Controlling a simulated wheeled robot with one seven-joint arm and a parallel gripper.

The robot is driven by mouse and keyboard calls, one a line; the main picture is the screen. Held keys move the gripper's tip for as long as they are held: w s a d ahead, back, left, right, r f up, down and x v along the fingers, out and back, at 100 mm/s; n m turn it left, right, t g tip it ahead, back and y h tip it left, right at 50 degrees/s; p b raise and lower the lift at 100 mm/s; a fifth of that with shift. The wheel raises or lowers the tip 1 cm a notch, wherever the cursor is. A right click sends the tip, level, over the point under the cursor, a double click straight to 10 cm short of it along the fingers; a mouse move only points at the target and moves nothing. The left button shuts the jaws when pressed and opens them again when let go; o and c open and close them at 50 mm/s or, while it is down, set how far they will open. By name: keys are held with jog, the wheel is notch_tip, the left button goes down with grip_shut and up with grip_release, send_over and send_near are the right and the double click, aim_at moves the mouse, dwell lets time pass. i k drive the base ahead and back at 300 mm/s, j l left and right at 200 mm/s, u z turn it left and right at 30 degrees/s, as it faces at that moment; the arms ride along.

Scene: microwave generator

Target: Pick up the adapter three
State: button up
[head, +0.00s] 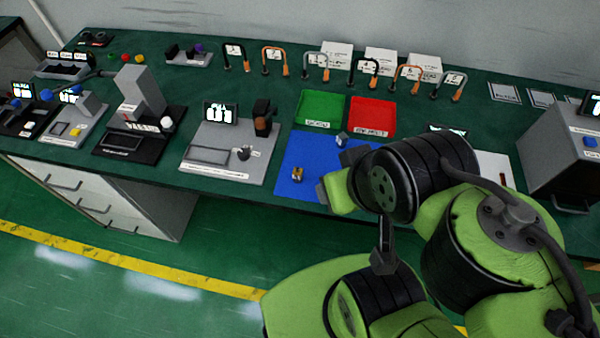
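A blue mat (290,150) lies on the bench. A small dark and yellowish part (297,174) stands near its front edge. A small grey part (341,139) lies near its right back edge. Either might be an adapter; I cannot read a number on them. My gripper (325,189) seems to be at the mat's front right corner, beside the yellowish part and apart from it. My own green and black arm hides most of it, so I cannot see the fingers' opening or anything between them.
A green tray (322,126) and a red tray (372,134) stand behind the mat. Several curved cables on stands line the back. A grey station (205,133) with a display is left of the mat. A grey box-shaped device (560,150) stands at the right.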

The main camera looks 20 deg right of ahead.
aim_at(298, 172)
jog(key=i+j+z, duration=0.1)
jog(key=j, duration=0.25)
jog(key=i+j+z, duration=0.1)
jog(key=j, duration=0.25)
jog(key=i+j+z, duration=0.15)
jog(key=j, duration=0.2)
jog(key=j+z, duration=0.1)
jog(key=j, duration=0.25)
jog(key=i, duration=0.05)
